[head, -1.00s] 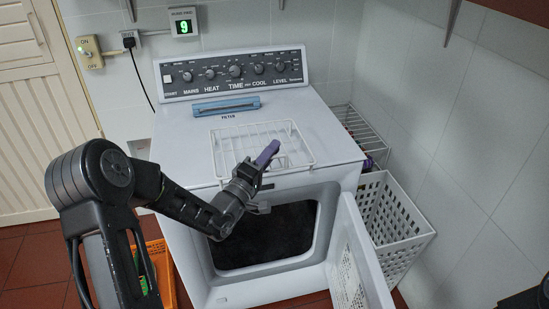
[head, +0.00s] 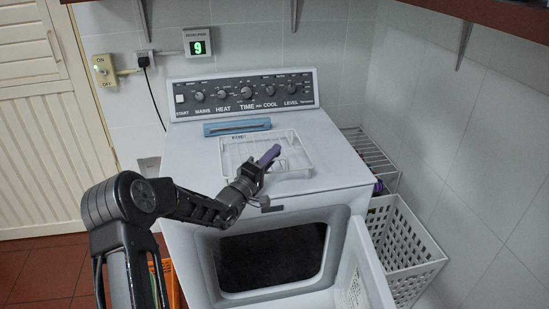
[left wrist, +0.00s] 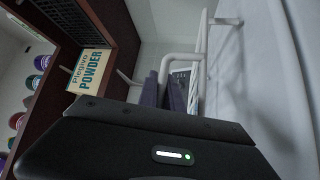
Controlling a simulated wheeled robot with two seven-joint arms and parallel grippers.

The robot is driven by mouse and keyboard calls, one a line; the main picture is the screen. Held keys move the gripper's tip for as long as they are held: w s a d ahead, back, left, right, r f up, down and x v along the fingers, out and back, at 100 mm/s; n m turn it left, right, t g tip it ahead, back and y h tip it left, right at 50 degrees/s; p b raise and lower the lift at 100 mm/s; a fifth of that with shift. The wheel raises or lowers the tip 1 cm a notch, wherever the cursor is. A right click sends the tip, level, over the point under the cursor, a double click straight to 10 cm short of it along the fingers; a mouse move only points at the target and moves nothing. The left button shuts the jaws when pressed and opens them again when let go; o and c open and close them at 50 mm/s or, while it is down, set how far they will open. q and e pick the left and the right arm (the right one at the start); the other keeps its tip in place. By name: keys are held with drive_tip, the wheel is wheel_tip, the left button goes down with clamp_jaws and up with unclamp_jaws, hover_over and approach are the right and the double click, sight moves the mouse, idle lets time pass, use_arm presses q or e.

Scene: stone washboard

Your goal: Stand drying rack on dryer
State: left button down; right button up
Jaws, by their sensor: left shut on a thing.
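The white wire drying rack (head: 236,158) is over the dryer's top, near its front. It looks roughly flat, and its far edge overlaps the filter label. The white dryer (head: 340,165) has its front door open. My left gripper (head: 268,157), with purple fingers, is shut on the rack at its near right part. In the left wrist view the purple fingers (left wrist: 168,92) are at a bent white bar of the rack (left wrist: 187,58), seen nearly edge-on. The exact grip is partly hidden. My right gripper is out of view.
A blue filter handle (head: 237,126) lies behind the rack, before the control panel (head: 245,95). The open door (head: 362,270) juts forward. A white basket (head: 405,250) and wire shelf (head: 370,155) stand right. A powder box (left wrist: 90,70) sits on a shelf.

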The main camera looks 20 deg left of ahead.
use_arm(q)
drive_tip(key=shift+f, duration=0.3)
drive_tip(key=c, duration=1.5)
unclamp_jaws()
drive_tip(key=shift+o, duration=0.3)
drive_tip(key=shift+f, duration=0.15)
drive_tip(key=shift+s, duration=0.1)
drive_tip(key=b+v, duration=0.2)
drive_tip(key=v, duration=0.4)
drive_tip(key=shift+s, duration=0.35)
drive_tip(key=shift+s+a+f+b, duration=0.15)
drive_tip(key=shift+s+b, duration=0.15)
drive_tip(key=shift+s, duration=0.15)
